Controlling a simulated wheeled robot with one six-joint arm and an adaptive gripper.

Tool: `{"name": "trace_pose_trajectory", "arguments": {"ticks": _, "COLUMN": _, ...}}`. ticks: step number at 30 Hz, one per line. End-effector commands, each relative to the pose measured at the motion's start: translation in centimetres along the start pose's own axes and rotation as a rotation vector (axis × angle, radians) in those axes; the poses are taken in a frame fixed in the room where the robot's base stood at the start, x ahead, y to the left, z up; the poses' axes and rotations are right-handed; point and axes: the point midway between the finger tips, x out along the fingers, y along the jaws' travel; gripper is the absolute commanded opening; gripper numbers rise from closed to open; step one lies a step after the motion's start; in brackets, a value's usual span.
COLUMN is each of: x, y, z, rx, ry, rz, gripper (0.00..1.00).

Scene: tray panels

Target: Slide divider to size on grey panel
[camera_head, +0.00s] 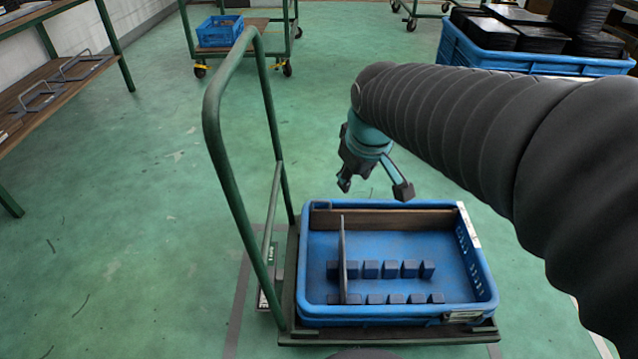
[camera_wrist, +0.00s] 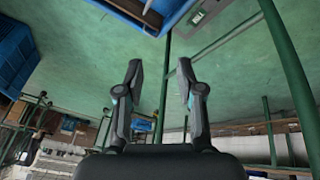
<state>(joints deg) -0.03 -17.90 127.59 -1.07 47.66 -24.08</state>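A blue tray (camera_head: 480,282) sits on a trolley. Inside it a thin grey panel (camera_head: 342,258) stands upright near the left side, running front to back. Two rows of small dark blue blocks (camera_head: 388,269) stand on the tray floor, most to the right of the panel and a few to its left. A brown board (camera_head: 385,219) lies along the tray's back wall. My gripper (camera_head: 374,187) is open and empty, above and behind the tray's back edge, apart from the panel. In the wrist view the open fingers (camera_wrist: 160,75) hold nothing, and the grey panel cannot be made out.
The trolley's green handle (camera_head: 228,130) rises at the tray's left. A large blue crate (camera_head: 470,52) with black items stands at the back right. A shelf (camera_head: 45,95) is at the left, and another trolley with a blue box (camera_head: 218,34) is behind. Green floor is clear between.

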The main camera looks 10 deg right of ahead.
Motion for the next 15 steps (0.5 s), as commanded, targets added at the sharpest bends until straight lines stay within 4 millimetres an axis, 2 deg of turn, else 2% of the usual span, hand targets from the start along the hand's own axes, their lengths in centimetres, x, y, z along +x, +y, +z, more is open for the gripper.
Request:
{"name": "trace_pose_trajectory", "arguments": {"ticks": 3, "x": 2.7, "y": 1.5, "z": -3.2, "rx": -0.120, "ry": -0.031, "rz": -0.012, "gripper": 0.37}}
{"name": "trace_pose_trajectory", "arguments": {"ticks": 8, "x": 6.9, "y": 3.1, "z": -6.9, "rx": -0.286, "ry": -0.063, "rz": -0.030, "gripper": 0.37}}
{"name": "trace_pose_trajectory", "arguments": {"ticks": 15, "x": 14.7, "y": 4.8, "z": -11.5, "rx": -0.534, "ry": -0.104, "rz": -0.068, "gripper": 0.37}}
